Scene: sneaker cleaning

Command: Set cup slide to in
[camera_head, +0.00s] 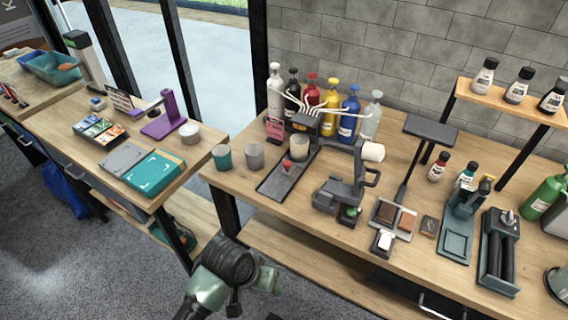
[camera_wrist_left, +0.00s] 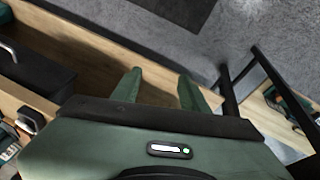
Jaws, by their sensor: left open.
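The cup slide is a dark flat track (camera_head: 283,181) on the workbench, running from the front edge back to a dispenser block (camera_head: 305,124) with tubes from several coloured bottles. A red knob (camera_head: 287,164) stands on it, and a pale cup (camera_head: 299,149) sits at its far end by the block. I cannot tell exactly how far in the slide sits. My left gripper (camera_head: 273,281) is in front of and below the bench edge, away from the slide. In the left wrist view its two green fingers (camera_wrist_left: 160,90) are apart with nothing between them. My right gripper is not in view.
A teal cup (camera_head: 222,157) and a grey cup (camera_head: 255,156) stand left of the slide. A dark machine (camera_head: 343,190) stands close on its right. A drawer and the bench edge lie near my left gripper. The floor in front is clear.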

